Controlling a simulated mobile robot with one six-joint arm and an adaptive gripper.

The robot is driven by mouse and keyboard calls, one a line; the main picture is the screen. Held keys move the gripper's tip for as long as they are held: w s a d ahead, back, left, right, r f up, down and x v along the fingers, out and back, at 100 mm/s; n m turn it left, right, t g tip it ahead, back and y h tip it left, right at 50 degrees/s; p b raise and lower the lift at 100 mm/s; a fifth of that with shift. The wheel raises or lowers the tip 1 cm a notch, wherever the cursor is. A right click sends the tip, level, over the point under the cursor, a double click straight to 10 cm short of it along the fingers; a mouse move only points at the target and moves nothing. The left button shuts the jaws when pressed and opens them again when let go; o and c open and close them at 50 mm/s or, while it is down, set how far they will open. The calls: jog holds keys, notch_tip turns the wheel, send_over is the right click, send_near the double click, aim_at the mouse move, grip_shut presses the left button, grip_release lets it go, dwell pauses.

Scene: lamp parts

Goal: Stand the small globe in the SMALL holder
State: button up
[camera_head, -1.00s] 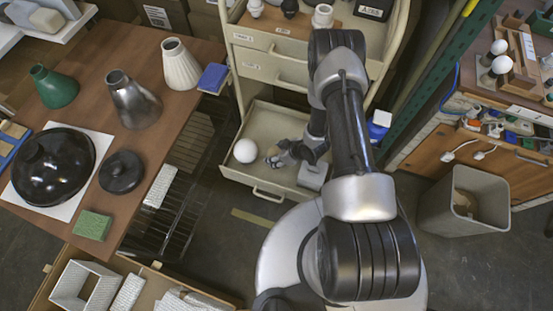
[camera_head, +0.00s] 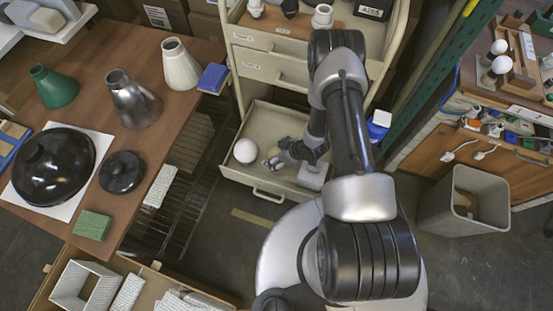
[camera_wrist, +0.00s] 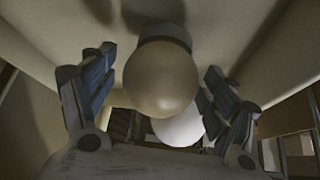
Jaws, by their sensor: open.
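I cannot make out which thing is the small holder.
The drawer (camera_head: 232,172) has walls close around my gripper. A brown table (camera_head: 150,150) with lamp shades and black bases stands left. At right are a bench with white bulbs (camera_head: 499,47) in a rack and a grey bin (camera_head: 440,205).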

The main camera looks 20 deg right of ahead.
jog(key=v, duration=1.2)
